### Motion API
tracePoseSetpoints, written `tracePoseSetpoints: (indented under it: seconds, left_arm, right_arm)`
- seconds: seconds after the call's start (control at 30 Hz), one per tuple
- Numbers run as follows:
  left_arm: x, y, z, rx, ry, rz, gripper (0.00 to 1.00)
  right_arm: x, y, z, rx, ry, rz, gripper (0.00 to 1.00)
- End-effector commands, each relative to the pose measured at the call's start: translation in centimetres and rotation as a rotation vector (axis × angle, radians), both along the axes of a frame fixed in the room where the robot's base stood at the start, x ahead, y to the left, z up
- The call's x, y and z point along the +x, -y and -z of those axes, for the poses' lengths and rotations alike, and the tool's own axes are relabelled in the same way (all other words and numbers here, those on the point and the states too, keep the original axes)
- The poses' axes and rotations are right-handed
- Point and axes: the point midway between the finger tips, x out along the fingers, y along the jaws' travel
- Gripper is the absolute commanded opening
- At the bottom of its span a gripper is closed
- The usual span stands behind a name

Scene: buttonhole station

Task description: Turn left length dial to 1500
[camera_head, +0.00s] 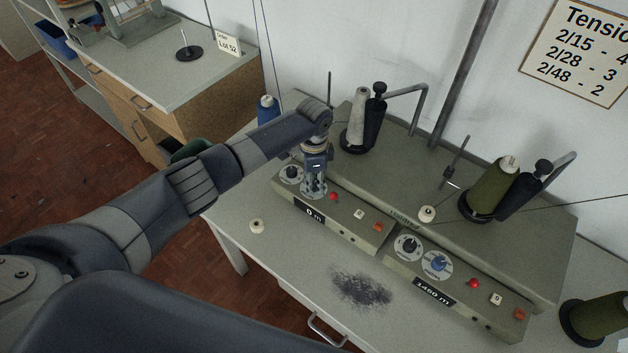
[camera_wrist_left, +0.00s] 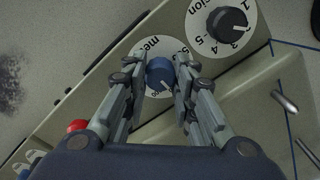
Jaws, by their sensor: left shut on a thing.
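The left length dial has a blue knob (camera_wrist_left: 160,72) on a white round scale, seen in the left wrist view. Its white pointer mark points to the lower right there, and the scale numbers are mostly covered by the fingers. My left gripper (camera_head: 315,188) comes down on this dial from above in the head view, hiding most of it. In the left wrist view its fingers (camera_wrist_left: 158,64) stand on both sides of the knob, shut on it. The left display (camera_head: 314,214) reads 0 m. My right gripper is not in view.
A black tension dial (camera_wrist_left: 229,22) sits beside the blue knob. A red button (camera_head: 333,196) is close to my gripper. The right unit's blue dial (camera_head: 437,263) and its 1460 m display (camera_head: 433,291) are farther right. Thread cones (camera_head: 359,118) stand behind.

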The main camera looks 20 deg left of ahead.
Motion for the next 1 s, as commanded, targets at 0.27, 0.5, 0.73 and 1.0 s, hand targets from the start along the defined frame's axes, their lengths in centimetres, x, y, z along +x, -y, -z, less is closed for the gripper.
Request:
tracePoseSetpoints:
  seconds: [0.27,0.5,0.73,1.0]
  left_arm:
    - [0.10,-0.07,-0.11,0.001,0.003,0.021,0.01]
    - [0.12,-0.08,-0.13,0.001,0.003,0.020,0.01]
    - [0.08,-0.05,-0.09,0.001,0.002,0.020,0.46]
    - [0.07,-0.01,-0.33,0.000,0.002,0.020,0.46]
  right_arm:
    - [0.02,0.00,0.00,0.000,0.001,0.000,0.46]
    - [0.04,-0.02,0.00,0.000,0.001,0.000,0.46]
    - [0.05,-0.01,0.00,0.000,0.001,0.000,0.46]
    - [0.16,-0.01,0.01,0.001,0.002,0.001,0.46]
